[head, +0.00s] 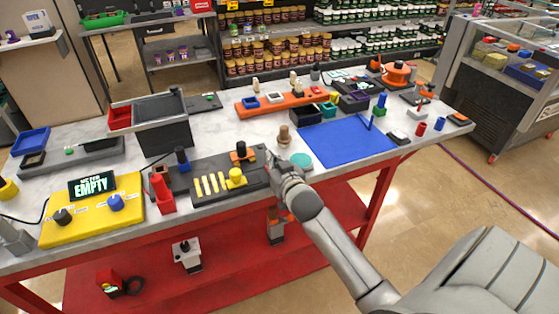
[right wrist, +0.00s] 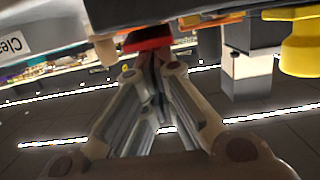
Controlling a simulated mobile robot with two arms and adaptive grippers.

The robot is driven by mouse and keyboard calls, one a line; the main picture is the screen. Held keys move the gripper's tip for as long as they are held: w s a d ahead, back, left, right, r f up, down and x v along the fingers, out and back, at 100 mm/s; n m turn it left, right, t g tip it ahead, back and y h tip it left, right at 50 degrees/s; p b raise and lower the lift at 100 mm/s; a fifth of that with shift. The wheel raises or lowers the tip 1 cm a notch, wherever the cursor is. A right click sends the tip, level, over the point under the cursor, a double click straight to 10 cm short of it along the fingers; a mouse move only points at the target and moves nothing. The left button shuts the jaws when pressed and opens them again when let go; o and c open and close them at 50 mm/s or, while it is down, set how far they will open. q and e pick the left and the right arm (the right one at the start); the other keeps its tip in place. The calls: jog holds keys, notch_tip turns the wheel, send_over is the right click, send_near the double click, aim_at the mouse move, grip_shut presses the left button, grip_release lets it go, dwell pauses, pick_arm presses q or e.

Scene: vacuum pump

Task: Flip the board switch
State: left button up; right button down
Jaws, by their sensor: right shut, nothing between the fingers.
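The dark board (head: 205,187) lies on the marble-topped table at centre left. It carries several pale yellow strips, a yellow knob (head: 236,177) and an orange-and-black part (head: 242,153). I cannot tell which part is the switch. My right gripper (head: 269,157) is at the board's right end, shut and empty, and its wrist hides part of that end. In the right wrist view the shut fingertips (right wrist: 152,62) are just below a red part (right wrist: 147,38); contact is unclear. A yellow part (right wrist: 302,50) is at the right there. My left gripper is not in view.
A blue mat (head: 345,140) and a teal disc (head: 301,160) lie right of the gripper. A brown peg-like piece (head: 284,136) stands close behind it. A red holder (head: 163,195) and yellow panel (head: 95,225) are at left. An orange tray (head: 280,103) is behind.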

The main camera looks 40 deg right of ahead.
jog(key=r+p, duration=0.1)
jog(key=r, duration=0.1)
jog(key=r+p, duration=0.2)
jog(key=shift+w, duration=0.2)
jog(key=r+b+v, duration=0.1)
jog(key=b+v, duration=0.1)
jog(key=v, duration=0.8)
jog(key=shift+w, duration=0.15)
jog(key=shift+d, duration=0.15)
